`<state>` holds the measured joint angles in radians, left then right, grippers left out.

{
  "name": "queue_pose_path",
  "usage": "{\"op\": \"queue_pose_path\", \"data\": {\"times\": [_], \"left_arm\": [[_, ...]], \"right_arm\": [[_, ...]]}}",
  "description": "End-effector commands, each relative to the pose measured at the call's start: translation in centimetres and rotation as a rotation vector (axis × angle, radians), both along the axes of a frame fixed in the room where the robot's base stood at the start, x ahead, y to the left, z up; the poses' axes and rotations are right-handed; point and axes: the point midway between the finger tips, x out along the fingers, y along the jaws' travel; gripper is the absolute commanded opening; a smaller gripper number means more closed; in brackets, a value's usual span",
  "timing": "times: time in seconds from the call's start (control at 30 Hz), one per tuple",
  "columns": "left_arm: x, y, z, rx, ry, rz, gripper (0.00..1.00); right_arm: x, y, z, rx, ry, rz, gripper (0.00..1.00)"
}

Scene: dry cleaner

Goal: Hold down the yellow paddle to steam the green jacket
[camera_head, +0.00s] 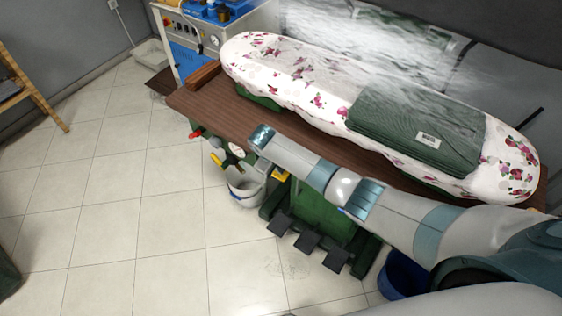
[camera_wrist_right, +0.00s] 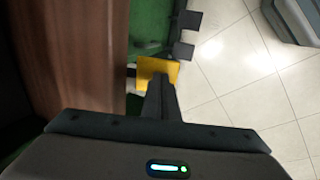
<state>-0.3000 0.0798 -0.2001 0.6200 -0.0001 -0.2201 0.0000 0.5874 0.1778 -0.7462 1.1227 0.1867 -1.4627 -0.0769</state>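The green jacket (camera_head: 415,130) lies folded, with a white label, on the flowered ironing board (camera_head: 290,65). White steam-like haze hangs over the board and the jacket's far side. The yellow paddle (camera_head: 281,175) shows below my right arm, under the table's front edge, partly covered. In the right wrist view the yellow paddle (camera_wrist_right: 150,66) is straight ahead. My right gripper (camera_wrist_right: 161,92) has its dark fingers together, overlapping the paddle's near edge. I cannot tell if they touch it. In the head view its fingers are not clear. My left gripper is out of view.
Dark foot pedals (camera_head: 307,242) stick out below the brown table (camera_head: 215,105). A bucket (camera_head: 245,186) stands on the floor at left of them. A blue machine (camera_head: 190,50) stands at the back left. The tiled floor on the left is clear.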

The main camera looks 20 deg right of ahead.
Motion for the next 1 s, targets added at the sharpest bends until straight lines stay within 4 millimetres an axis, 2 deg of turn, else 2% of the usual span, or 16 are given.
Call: {"op": "queue_pose_path", "data": {"times": [0.7, 1.0], "left_arm": [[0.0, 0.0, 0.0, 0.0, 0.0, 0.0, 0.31], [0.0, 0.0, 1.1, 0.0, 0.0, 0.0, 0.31]], "right_arm": [[-0.1, -0.1, -0.1, -0.003, 0.002, -0.001, 0.0], [-0.1, -0.1, 0.8, -0.002, 0.001, -0.002, 0.0]]}}
